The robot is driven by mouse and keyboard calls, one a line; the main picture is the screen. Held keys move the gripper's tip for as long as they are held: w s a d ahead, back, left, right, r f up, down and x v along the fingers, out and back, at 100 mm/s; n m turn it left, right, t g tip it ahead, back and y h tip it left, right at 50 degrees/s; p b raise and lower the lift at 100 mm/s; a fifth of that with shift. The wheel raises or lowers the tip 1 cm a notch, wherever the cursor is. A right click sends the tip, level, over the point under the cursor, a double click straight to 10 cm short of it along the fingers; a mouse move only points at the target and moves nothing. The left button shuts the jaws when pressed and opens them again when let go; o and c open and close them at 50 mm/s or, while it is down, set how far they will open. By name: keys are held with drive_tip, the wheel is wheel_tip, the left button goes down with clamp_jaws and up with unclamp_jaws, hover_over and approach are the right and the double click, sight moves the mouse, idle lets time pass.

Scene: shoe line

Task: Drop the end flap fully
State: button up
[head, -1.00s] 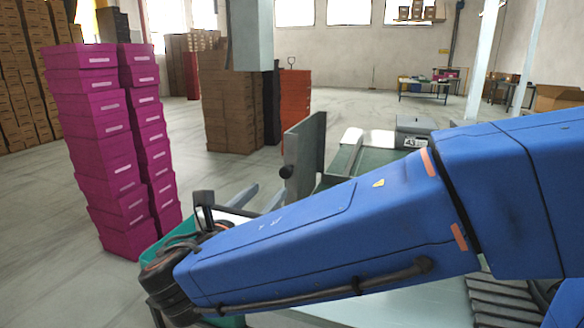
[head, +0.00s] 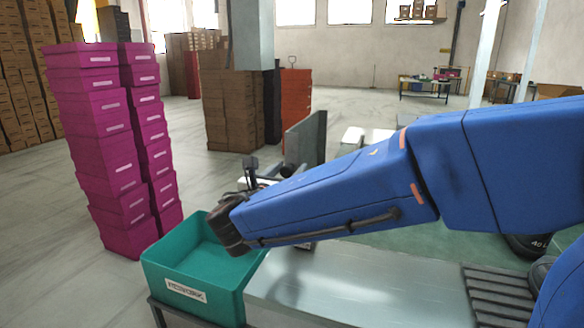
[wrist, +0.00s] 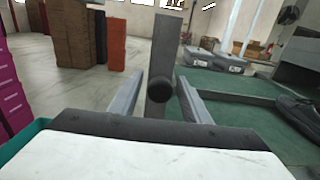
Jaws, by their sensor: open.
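The end flap (head: 307,138) is a grey upright panel at the end of the green belt, partly hidden behind my arm in the head view. In the head view the fingers are mostly hidden by my arm.
A teal rework bin (head: 205,265) stands at front left beside a metal table (head: 340,285). Magenta box stacks (head: 100,140) stand at left. A dark shoe (wrist: 297,112) and grey boxes (wrist: 212,60) are on the green belt (wrist: 235,88). Open floor lies beyond the flap.

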drive_tip(key=shift+x, duration=1.2)
